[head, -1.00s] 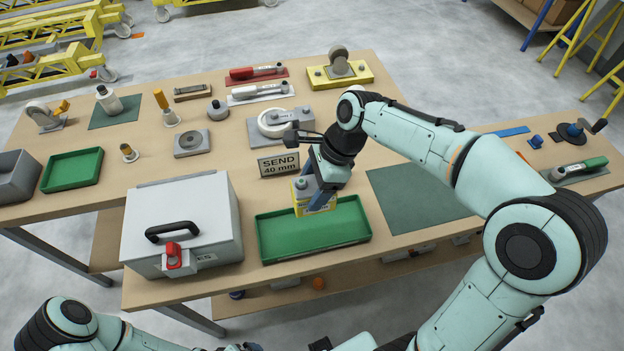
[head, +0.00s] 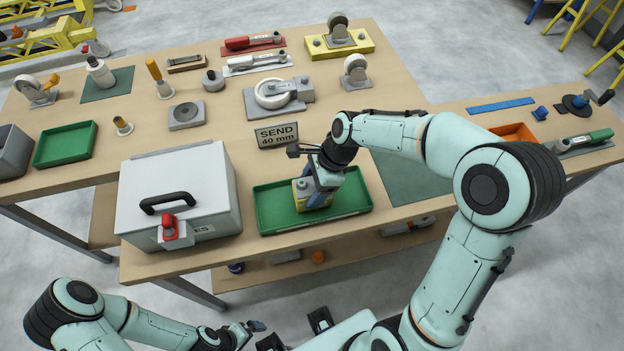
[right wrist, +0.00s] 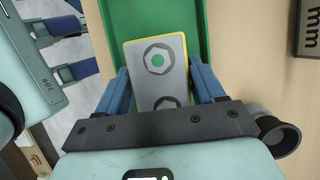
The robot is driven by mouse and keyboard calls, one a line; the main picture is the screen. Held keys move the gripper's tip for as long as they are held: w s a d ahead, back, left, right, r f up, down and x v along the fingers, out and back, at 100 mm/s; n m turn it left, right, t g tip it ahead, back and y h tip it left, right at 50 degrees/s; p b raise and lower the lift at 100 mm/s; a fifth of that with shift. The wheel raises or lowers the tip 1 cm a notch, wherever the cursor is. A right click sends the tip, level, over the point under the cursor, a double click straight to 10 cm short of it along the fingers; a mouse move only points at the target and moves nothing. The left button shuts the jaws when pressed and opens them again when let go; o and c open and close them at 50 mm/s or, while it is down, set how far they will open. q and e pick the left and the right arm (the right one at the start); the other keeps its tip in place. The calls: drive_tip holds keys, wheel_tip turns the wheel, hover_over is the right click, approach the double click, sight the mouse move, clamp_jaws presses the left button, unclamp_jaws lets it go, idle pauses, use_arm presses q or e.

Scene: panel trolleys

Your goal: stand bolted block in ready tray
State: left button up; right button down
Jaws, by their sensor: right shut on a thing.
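The bolted block (head: 300,189) is yellow with a grey top and appears upright. It is inside the near green tray (head: 262,214), beside the "SEND 40 mm" sign (head: 277,135). I cannot tell whether its base rests on the tray floor. My right gripper (head: 318,190) is shut on the block from above. In the right wrist view, the block's grey face (right wrist: 160,70) with two hex nuts shows between the blue fingers, the lower nut partly hidden. My left gripper (head: 262,334) is at the bottom of the head view, away from the table, its fingers apart and empty.
A grey case (head: 180,195) with a black handle and red latch stands left of the tray. A dark green mat (head: 410,178) lies empty to its right. A second green tray (head: 66,144) is at far left.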

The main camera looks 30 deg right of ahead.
drive_tip(key=shift+w, duration=0.1)
drive_tip(key=shift+c, duration=0.6)
unclamp_jaws()
drive_tip(key=shift+f, duration=0.1)
drive_tip(key=shift+r, duration=0.25)
use_arm(q)
drive_tip(key=shift+w+r+p, duration=0.65)
drive_tip(key=shift+r+p, duration=0.15)
drive_tip(key=shift+r, duration=0.2)
use_arm(e)
drive_tip(key=v, duration=1.1)
drive_tip(key=shift+r, duration=0.4)
use_arm(q)
drive_tip(key=shift+s, duration=0.1)
use_arm(e)
drive_tip(key=shift+d, duration=0.15)
